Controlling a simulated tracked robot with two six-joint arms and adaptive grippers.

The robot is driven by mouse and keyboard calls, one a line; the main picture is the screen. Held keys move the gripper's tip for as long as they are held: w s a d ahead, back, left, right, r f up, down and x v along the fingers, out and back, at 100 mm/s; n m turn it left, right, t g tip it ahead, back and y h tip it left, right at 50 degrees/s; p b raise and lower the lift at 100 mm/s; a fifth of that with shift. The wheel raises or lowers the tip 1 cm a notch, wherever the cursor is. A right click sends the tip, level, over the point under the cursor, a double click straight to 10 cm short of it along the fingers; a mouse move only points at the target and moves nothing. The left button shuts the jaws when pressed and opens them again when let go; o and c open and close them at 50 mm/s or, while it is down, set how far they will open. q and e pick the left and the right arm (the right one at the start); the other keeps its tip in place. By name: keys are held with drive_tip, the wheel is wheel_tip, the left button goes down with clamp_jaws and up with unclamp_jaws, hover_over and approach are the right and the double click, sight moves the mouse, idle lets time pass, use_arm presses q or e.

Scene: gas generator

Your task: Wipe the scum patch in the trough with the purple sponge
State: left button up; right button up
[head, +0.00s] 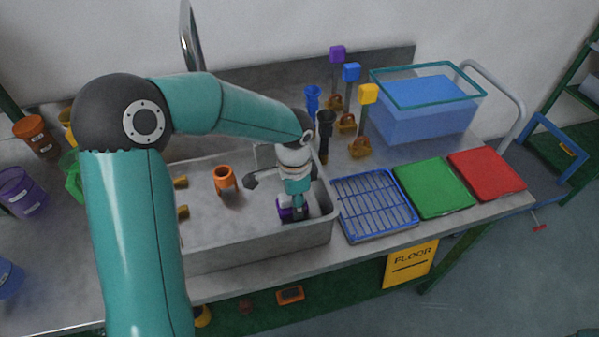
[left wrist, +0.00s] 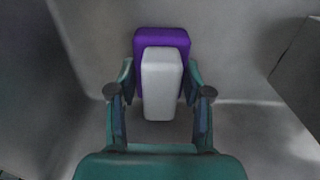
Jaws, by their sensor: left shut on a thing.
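The grey trough (head: 250,256) stands on the bench in the head view. My left gripper (head: 298,212) reaches down inside its right part. It is shut on the purple sponge (head: 285,214), which shows low beside the fingers. In the left wrist view the purple sponge (left wrist: 162,37) has a pale grey block (left wrist: 161,88) on its near side, between the fingers of my left gripper (left wrist: 160,95). I cannot tell whether the sponge touches the trough floor. I cannot make out the scum patch; the gripper and arm hide part of the floor. My right gripper is not in view.
An orange cup (head: 224,179) stands in the trough, left of my gripper. A blue rack (head: 374,205), a green board (head: 433,188) and a red board (head: 487,174) lie to the right. A blue tank (head: 425,108) stands behind. Coloured buckets (head: 20,192) stand at the left.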

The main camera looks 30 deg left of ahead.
use_arm(q)
wheel_tip(320, 180, up, 3)
drive_tip(key=shift+s+r+p, duration=0.1)
drive_tip(key=shift+r+p, duration=0.1)
drive_tip(key=shift+p, duration=0.95)
drive_tip(key=shift+w+d+r+p, duration=0.1)
drive_tip(key=shift+w+r+p, duration=0.1)
drive_tip(key=shift+r+p, duration=0.8)
drive_tip(key=shift+s+r+p, duration=0.1)
drive_tip(key=shift+r+p, duration=0.75)
drive_tip(key=shift+r, duration=0.45)
